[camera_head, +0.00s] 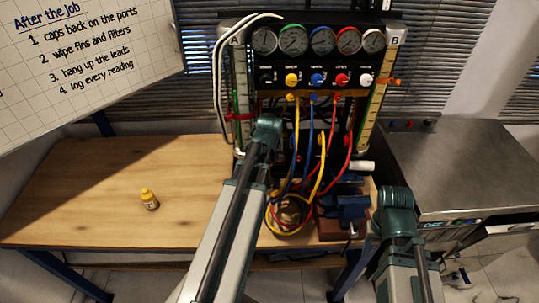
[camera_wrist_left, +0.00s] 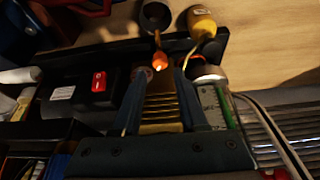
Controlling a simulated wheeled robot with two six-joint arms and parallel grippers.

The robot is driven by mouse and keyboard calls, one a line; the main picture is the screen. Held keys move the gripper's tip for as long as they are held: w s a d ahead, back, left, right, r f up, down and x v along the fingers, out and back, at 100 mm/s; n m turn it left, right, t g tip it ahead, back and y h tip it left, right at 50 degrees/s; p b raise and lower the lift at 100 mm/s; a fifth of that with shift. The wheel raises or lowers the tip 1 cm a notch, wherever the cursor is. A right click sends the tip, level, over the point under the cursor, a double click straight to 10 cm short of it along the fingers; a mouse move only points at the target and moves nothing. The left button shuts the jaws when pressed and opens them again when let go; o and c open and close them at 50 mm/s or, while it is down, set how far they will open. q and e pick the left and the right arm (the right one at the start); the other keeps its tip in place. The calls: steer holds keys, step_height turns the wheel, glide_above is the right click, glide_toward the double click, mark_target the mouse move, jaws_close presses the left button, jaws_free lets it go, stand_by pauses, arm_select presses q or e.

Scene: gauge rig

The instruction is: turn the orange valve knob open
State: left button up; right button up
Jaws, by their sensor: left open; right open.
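In the left wrist view, a small orange knob (camera_wrist_left: 159,61) lies just beyond and between the fingertips of my left gripper (camera_wrist_left: 160,78). The left fingers are apart with nothing clearly held, and I cannot tell if they touch the knob. In the head view, an orange part (camera_head: 396,81) sticks out at the right side of the gauge panel; I cannot tell if it is the same piece. My left arm hides the left gripper there. My right arm (camera_head: 397,215) is at the lower right, away from the panel; its open gripper is hard to make out.
The gauge panel (camera_head: 313,75) has several gauges, coloured knobs and hanging hoses. A blue vise (camera_head: 350,207) stands below it. A metal counter (camera_head: 455,165) is at right.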

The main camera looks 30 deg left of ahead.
arm_select(q)
steer(key=p+v, duration=0.7)
steer(key=v, duration=0.2)
arm_select(e)
step_height(320, 180, up, 9)
steer(key=shift+f, duration=0.2)
